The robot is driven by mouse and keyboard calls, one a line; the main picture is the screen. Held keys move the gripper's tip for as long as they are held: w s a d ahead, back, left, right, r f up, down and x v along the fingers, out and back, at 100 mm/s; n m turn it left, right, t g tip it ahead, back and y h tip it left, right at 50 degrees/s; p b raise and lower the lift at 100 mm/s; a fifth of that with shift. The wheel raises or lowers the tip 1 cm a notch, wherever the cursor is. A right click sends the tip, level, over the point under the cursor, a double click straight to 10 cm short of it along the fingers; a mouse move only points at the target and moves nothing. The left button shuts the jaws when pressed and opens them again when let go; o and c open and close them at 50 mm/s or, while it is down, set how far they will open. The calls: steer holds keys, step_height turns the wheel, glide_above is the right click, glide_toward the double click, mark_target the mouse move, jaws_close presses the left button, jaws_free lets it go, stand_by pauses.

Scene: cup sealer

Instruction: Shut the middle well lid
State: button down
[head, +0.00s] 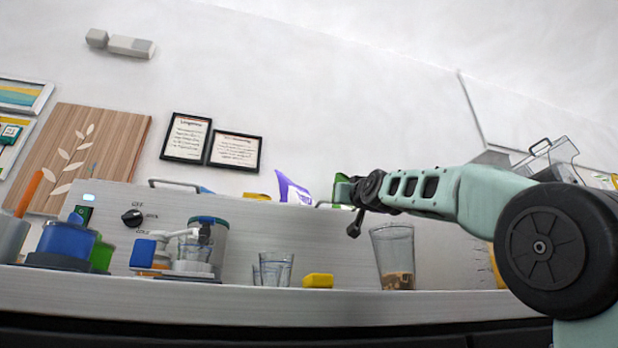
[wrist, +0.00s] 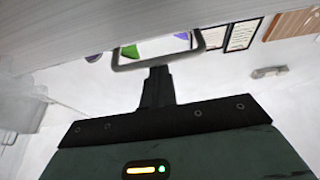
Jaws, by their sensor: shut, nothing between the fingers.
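The silver counter unit (head: 330,240) runs across the head view. A grey bar handle (head: 322,203) shows just above its top edge near the middle, partly hidden by my gripper (head: 355,222). I cannot tell from here whether the lid under it is open or shut. In the wrist view a grey loop handle (wrist: 118,66) lies right at the tip of my gripper (wrist: 157,72). Touching or slightly apart cannot be told. My gripper is shut and empty.
Another handle (head: 175,184) stands at the left. A clear raised lid (head: 563,150) stands at the right. A tall cup (head: 393,250), glasses (head: 276,268), a yellow sponge (head: 318,281) and blue containers (head: 66,241) stand on the front ledge. Purple (head: 291,190) and green (head: 341,189) things show behind.

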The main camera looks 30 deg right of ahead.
steer(key=shift+w+d+f, duration=0.1)
steer(key=shift+w+f, duration=0.2)
steer(key=shift+f, duration=0.2)
steer(key=shift+w+f, duration=0.25)
steer(key=shift+f, duration=0.2)
step_height(320, 180, up, 12)
steer(key=s+p, duration=0.1)
steer(key=p, duration=0.7)
